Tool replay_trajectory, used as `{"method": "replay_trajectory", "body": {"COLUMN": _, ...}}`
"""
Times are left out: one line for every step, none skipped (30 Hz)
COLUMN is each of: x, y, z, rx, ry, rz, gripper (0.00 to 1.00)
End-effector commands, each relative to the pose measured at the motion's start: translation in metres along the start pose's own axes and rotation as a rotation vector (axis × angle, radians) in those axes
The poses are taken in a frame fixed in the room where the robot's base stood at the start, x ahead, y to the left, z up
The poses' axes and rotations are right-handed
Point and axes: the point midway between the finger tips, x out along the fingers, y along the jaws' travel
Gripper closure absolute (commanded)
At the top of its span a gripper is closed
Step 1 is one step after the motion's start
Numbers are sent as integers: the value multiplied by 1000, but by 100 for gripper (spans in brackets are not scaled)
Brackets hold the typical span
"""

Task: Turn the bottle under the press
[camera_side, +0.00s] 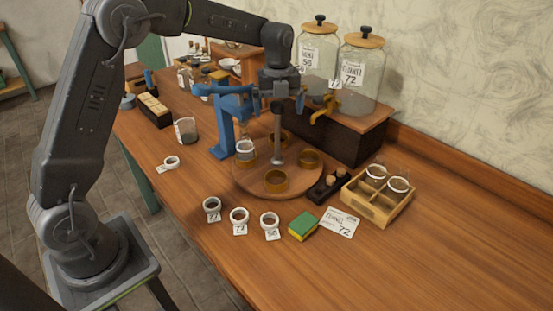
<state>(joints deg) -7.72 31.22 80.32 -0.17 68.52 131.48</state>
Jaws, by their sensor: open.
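The blue press (222,124) stands on the wooden bench. A round wooden turntable (247,182) lies beside it, with several brass ring holders, one at the front (276,182) and one at the right (308,159). A small clear bottle (245,149) sits in the left holder, under or close to the press head; I cannot tell if it is exactly in line. A grey upright post (277,140) rises from the turntable. My gripper (277,104) is open at the post's upper end; its fingers are small and dark, and contact is unclear.
Two large glass jars (362,78) with taps stand on a wooden box behind. A crate (353,200) with two bottles, a dark cork holder (325,188), a green-yellow sponge (303,226), a label card (339,222) and tagged rings (240,215) surround the turntable. The front right bench is clear.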

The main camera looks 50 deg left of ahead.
Motion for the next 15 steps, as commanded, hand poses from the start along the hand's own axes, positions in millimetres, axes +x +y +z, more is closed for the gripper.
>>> {"method": "replay_trajectory", "body": {"x": -1, "y": 2, "z": 6, "rx": 0, "ry": -12, "rz": -1, "gripper": 0}}
{"method": "replay_trajectory", "body": {"x": -1, "y": 2, "z": 6, "rx": 0, "ry": -12, "rz": -1, "gripper": 0}}
{"method": "replay_trajectory", "body": {"x": -1, "y": 2, "z": 6, "rx": 0, "ry": -12, "rz": -1, "gripper": 0}}
{"method": "replay_trajectory", "body": {"x": -1, "y": 2, "z": 6, "rx": 0, "ry": -12, "rz": -1, "gripper": 0}}
{"method": "replay_trajectory", "body": {"x": -1, "y": 2, "z": 6, "rx": 0, "ry": -12, "rz": -1, "gripper": 0}}
{"method": "replay_trajectory", "body": {"x": -1, "y": 2, "z": 6, "rx": 0, "ry": -12, "rz": -1, "gripper": 0}}
{"method": "replay_trajectory", "body": {"x": -1, "y": 2, "z": 6, "rx": 0, "ry": -12, "rz": -1, "gripper": 0}}
{"method": "replay_trajectory", "body": {"x": -2, "y": 2, "z": 6, "rx": 0, "ry": -12, "rz": -2, "gripper": 0}}
{"method": "replay_trajectory", "body": {"x": -3, "y": 2, "z": 6, "rx": 0, "ry": -13, "rz": -2, "gripper": 0}}
{"method": "replay_trajectory", "body": {"x": -5, "y": 2, "z": 6, "rx": 0, "ry": -13, "rz": -2, "gripper": 0}}
{"method": "replay_trajectory", "body": {"x": -7, "y": 2, "z": 6, "rx": 0, "ry": -13, "rz": -3, "gripper": 0}}
{"method": "replay_trajectory", "body": {"x": -11, "y": 2, "z": 6, "rx": -1, "ry": -14, "rz": -4, "gripper": 0}}
{"method": "replay_trajectory", "body": {"x": -14, "y": 2, "z": 6, "rx": -1, "ry": -15, "rz": -5, "gripper": 0}}
{"method": "replay_trajectory", "body": {"x": -17, "y": 2, "z": 6, "rx": -1, "ry": -15, "rz": -4, "gripper": 0}}
{"method": "replay_trajectory", "body": {"x": -21, "y": 2, "z": 6, "rx": -1, "ry": -14, "rz": -4, "gripper": 0}}
